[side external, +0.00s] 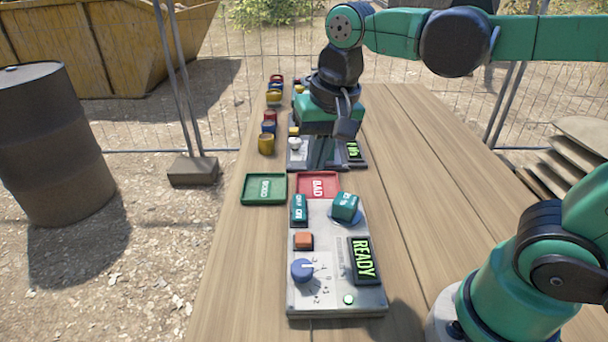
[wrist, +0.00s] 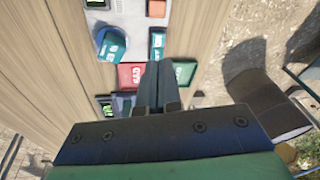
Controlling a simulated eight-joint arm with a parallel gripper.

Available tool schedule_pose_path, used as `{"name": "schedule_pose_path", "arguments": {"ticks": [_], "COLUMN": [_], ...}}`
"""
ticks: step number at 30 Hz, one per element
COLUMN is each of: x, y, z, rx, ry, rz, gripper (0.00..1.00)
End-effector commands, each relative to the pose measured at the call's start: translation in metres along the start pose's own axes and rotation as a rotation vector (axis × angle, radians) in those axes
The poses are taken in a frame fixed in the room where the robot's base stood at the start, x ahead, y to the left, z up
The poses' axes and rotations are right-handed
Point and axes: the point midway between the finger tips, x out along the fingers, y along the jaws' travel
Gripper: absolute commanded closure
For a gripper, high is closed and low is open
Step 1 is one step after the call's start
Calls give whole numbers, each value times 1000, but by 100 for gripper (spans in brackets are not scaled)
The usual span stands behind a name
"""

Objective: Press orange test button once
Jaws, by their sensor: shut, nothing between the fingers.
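The orange button (side external: 303,240) sits on the left part of a grey test panel (side external: 325,290). At the top edge of the wrist view the orange button (wrist: 156,8) is partly cut off. A display reading READY (side external: 362,260) and a lit green lamp (side external: 348,299) are on the same panel. My gripper (side external: 320,163) is shut and empty, pointing down behind the red tray and away from the button. In the wrist view its closed fingers (wrist: 158,68) show between the red and green trays.
A teal block (side external: 345,206) rests on a round pad; another teal piece (side external: 298,208) stands left of it. A blue knob (side external: 302,270) is below the button. Green GOOD tray (side external: 250,202) and red BAD tray (side external: 318,175) lie behind. The wooden tabletop (side external: 410,190) is clear rightward.

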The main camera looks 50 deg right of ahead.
Motion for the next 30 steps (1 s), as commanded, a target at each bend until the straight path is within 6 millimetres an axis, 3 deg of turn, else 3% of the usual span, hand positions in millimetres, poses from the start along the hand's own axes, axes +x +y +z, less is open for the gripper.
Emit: {"name": "schedule_pose_path", "arguments": {"ticks": [8, 20, 25, 30], "x": [-11, -12, -3, 21], "y": [-21, -22, -21, -18], "z": [-1, -1, 0, 5], "rx": [251, 282, 282, 281], "ry": [-148, -161, -161, -160], "rz": [134, 152, 151, 151], "gripper": [100, 100, 100, 100]}}
